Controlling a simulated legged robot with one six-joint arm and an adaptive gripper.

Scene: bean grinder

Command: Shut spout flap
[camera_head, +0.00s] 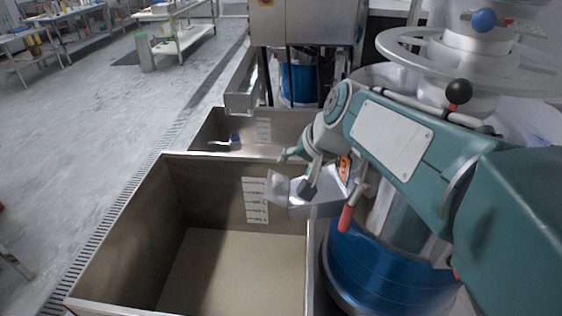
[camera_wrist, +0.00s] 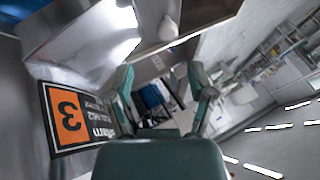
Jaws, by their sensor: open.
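The grinder's metal spout (camera_head: 322,208) juts left from the blue-bodied machine (camera_head: 385,262), over the near bin's right edge. A shiny piece at its outer end (camera_head: 279,188) looks like the flap; its exact angle is hard to tell. My gripper (camera_head: 295,173) is open and empty beside this end, its fingers spread. In the wrist view my open gripper (camera_wrist: 160,85) has nothing between its fingers. Bright sheet metal (camera_wrist: 85,40) lies above and left of it there, with a pale rounded knob (camera_wrist: 168,27). Whether a finger touches the flap is unclear.
An open steel bin (camera_head: 175,170) stands below the spout, with a second bin (camera_head: 200,130) behind it. A red-handled lever (camera_head: 346,216) hangs close to my wrist.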

